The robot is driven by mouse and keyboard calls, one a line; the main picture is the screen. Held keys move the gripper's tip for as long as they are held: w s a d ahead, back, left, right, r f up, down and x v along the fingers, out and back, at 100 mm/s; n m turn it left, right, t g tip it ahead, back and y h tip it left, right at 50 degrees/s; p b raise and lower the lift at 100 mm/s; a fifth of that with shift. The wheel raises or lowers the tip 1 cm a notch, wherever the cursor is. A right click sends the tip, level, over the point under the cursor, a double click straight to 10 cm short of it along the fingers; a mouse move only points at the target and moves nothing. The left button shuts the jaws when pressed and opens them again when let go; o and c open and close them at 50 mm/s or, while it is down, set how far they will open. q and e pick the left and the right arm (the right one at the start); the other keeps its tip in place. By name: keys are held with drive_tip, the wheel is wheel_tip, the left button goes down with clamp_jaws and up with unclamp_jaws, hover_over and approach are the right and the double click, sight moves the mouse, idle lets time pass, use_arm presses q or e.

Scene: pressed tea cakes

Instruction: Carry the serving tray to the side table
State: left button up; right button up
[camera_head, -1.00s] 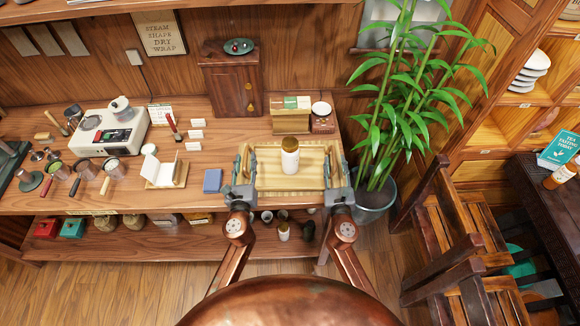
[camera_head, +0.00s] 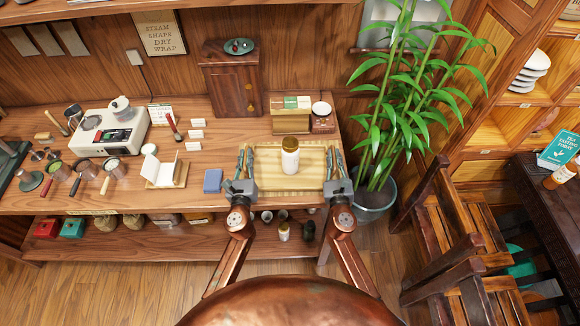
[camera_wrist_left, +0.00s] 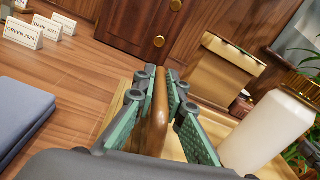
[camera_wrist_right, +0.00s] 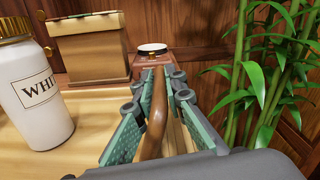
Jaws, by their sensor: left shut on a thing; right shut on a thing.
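The pale wooden serving tray (camera_head: 268,181) lies at the right end of the long wooden workbench. A white bottle with a gold cap (camera_head: 290,161) stands upright on it, and its label shows in the right wrist view (camera_wrist_right: 38,95). My left gripper (camera_head: 245,162) is shut on the tray's left handle, a brown bar that shows between the fingers in the left wrist view (camera_wrist_left: 155,118). My right gripper (camera_head: 334,162) is shut on the right handle, which shows in the right wrist view (camera_wrist_right: 156,125). I cannot tell whether the tray is clear of the bench.
A blue block (camera_head: 213,181) lies left of the tray.

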use_arm(q)
clamp_jaws()
use_arm(e)
clamp_jaws()
use_arm(q)
drive_tip(key=shift+r, duration=0.2)
use_arm(e)
drive_tip(key=shift+r, duration=0.15)
